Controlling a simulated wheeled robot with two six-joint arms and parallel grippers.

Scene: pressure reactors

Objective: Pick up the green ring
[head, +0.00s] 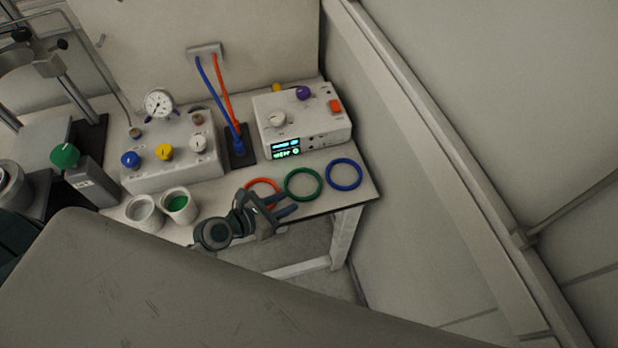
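The green ring (320,184) lies flat near the front edge of the bench, between a red ring (262,180) on its left and a blue ring (359,178) on its right. My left gripper (289,202) is in front of the red and green rings, its fingers pointing right. The fingers are apart, with nothing seen between them. It covers the lower part of the red ring; whether it touches the green ring I cannot tell. My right gripper is not in view.
A white control box (302,125) with a lit display stands behind the rings. A valve block (172,168) with coloured knobs and a gauge (159,103) stands to the left. Two small cups (143,211) (180,204) are near the front edge. A wall borders the bench on the right.

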